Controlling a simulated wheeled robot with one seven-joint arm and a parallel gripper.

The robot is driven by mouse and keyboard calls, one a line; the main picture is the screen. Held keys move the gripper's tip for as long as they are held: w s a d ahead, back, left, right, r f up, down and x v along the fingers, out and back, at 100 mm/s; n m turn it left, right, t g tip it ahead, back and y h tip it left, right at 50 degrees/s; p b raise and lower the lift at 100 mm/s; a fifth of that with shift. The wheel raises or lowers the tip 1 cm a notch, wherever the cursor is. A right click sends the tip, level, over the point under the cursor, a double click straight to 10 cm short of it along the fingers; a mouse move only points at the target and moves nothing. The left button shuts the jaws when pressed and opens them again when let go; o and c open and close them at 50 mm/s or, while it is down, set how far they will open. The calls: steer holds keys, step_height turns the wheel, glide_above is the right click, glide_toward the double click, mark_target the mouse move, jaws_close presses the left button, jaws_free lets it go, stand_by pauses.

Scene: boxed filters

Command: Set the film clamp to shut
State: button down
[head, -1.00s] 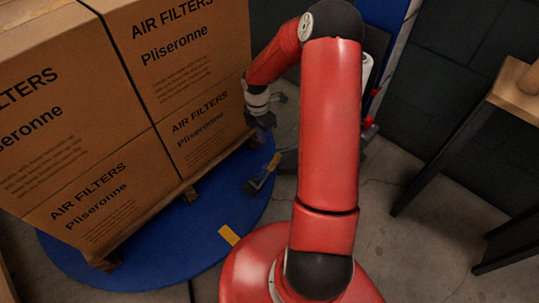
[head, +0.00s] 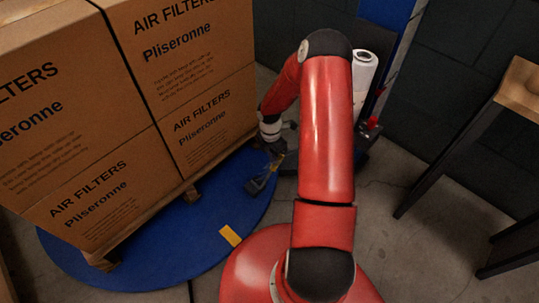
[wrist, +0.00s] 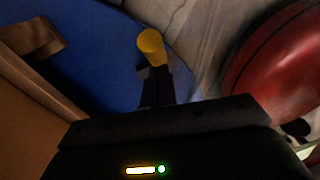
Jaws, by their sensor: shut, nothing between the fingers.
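The film clamp (head: 260,183) is a small dark grey piece with a yellow-tipped lever, low at the right edge of the blue turntable. Its lever leans up and to the right in the head view. In the wrist view the rounded yellow end of the lever (wrist: 151,45) lies just beyond my fingertips; I cannot tell whether they touch. My gripper (wrist: 158,75) is shut and empty, and in the head view it hangs just above the clamp (head: 276,152). My gripper partly hides the clamp's lever there.
Stacked air filter boxes (head: 190,70) stand on a pallet (head: 106,261) on the blue turntable (head: 190,262), close left of my gripper. A blue mast (head: 387,14) with a white film roll (head: 364,72) stands behind my arm. A wooden-topped table (head: 522,88) is at right.

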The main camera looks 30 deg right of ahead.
steer(key=shift+w+d+f, duration=0.2)
steer(key=shift+d+f, duration=0.15)
steer(key=shift+d, duration=0.15)
steer(key=shift+w+d+f, duration=0.15)
steer(key=shift+d+f, duration=0.15)
steer(key=shift+d, duration=0.15)
